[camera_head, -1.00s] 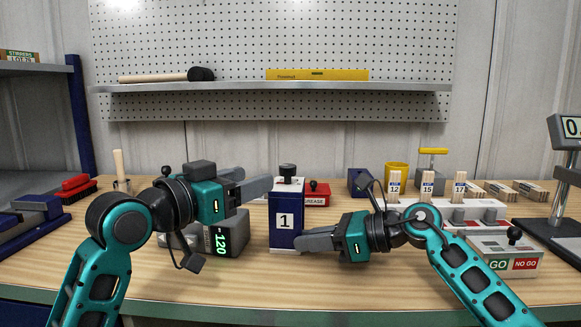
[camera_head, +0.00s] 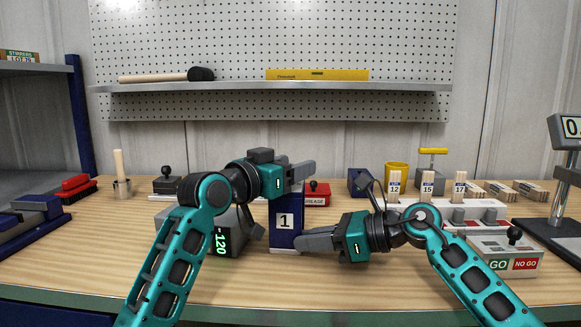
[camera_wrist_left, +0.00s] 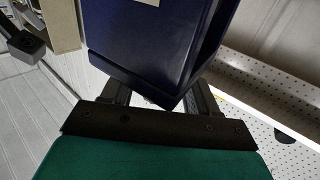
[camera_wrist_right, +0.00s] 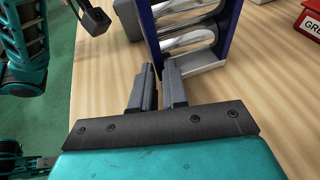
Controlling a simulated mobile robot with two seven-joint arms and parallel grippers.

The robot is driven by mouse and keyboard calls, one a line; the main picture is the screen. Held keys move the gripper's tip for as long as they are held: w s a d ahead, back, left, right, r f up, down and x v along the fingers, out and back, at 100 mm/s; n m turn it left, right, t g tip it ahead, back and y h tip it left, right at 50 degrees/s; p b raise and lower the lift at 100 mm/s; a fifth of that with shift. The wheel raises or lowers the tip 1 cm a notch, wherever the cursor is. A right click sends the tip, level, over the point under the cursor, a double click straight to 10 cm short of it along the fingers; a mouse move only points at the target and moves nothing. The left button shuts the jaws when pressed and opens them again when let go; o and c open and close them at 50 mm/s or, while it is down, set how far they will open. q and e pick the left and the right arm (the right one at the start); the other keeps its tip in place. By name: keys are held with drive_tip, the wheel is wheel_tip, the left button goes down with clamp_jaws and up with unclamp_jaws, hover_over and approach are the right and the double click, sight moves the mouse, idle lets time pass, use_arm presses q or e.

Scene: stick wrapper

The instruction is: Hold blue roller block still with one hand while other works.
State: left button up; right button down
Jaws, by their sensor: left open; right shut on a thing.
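The blue roller block (camera_head: 285,236), with a white "1" label, stands upright on the table. In the right wrist view the blue block (camera_wrist_right: 232,32) shows an open side with pale rollers inside. My right gripper (camera_head: 302,240) is at its lower right edge; in the right wrist view the gripper (camera_wrist_right: 159,72) is shut on the near edge of its wall. My left gripper (camera_head: 306,172) is open at the block's top, hiding its black knob. In the left wrist view the block (camera_wrist_left: 150,45) looms just beyond the left gripper's fingers (camera_wrist_left: 162,95).
A grey box reading "120" (camera_head: 222,242) stands left of the block. A red grease box (camera_head: 318,194) is behind it. Numbered wooden stick bundles (camera_head: 427,184) stand at the right, behind a GO/NO GO gauge (camera_head: 505,262). The table's front middle is clear.

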use_arm(q)
drive_tip(key=c, duration=1)
drive_tip(key=shift+o, duration=0.2)
drive_tip(key=shift+m+g+h, duration=0.3)
drive_tip(key=shift+m+h, duration=0.1)
drive_tip(key=shift+s+d+f+m+g+h, duration=0.1)
drive_tip(key=shift+d+m+g+h, duration=0.05)
drive_tip(key=shift+m+g+h, duration=1.7)
drive_tip(key=shift+s+d+m+g+h, duration=0.15)
drive_tip(key=shift+m+g+h, duration=0.45)
drive_tip(key=shift+g, duration=1.05)
drive_tip(key=shift+s+d+m+g+h, duration=0.1)
drive_tip(key=shift+s+m+g+h, duration=0.15)
drive_tip(key=shift+m+g, duration=0.1)
